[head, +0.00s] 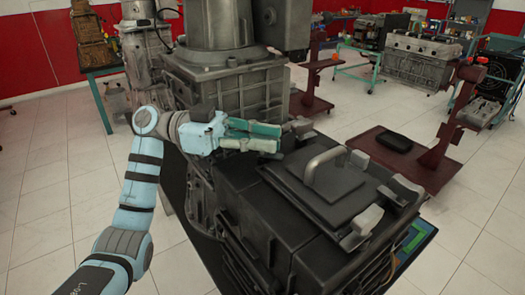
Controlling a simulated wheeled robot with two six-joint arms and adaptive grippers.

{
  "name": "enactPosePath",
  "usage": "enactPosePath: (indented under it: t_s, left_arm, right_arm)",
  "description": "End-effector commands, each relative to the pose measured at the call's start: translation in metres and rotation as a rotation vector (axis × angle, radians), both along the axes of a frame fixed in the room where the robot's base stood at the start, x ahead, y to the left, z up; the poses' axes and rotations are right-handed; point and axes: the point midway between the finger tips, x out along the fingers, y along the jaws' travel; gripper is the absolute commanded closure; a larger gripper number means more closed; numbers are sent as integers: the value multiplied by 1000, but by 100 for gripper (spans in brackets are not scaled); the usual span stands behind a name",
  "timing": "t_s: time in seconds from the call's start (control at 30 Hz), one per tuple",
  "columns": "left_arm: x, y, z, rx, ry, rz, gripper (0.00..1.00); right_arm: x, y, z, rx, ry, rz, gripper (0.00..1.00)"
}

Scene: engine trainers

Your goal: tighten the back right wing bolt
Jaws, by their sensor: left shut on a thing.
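A dark metal box (250,222) has a square lid (325,192) with a grey arched handle (325,163). I cannot tell how far that bolt is turned. My right gripper is not in view.
A tall grey engine casing (228,88) stands close behind my left gripper. A dark red stand (425,168) with a black item (394,141) on it is beyond the box to the right. Open tiled floor lies left and far right.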

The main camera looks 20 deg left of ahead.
Motion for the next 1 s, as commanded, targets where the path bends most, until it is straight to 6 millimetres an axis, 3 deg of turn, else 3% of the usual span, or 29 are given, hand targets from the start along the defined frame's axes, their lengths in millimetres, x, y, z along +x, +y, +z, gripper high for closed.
enactPosePath:
  t_s: [0.33, 0.83, 0.87, 0.97, 1.0]
  left_arm:
    - [1, 0, -1, 3, 2, -132, 100]
    - [0, 0, -1, 5, 3, -149, 100]
    - [0, 0, -1, 5, 3, -149, 82]
    - [0, 0, -1, 4, 3, -149, 67]
    - [0, 0, -1, 4, 3, -149, 67]
  right_arm:
    - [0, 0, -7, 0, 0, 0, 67]
    - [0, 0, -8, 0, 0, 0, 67]
    - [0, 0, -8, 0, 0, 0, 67]
    - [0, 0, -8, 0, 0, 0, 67]
    - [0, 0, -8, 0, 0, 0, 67]
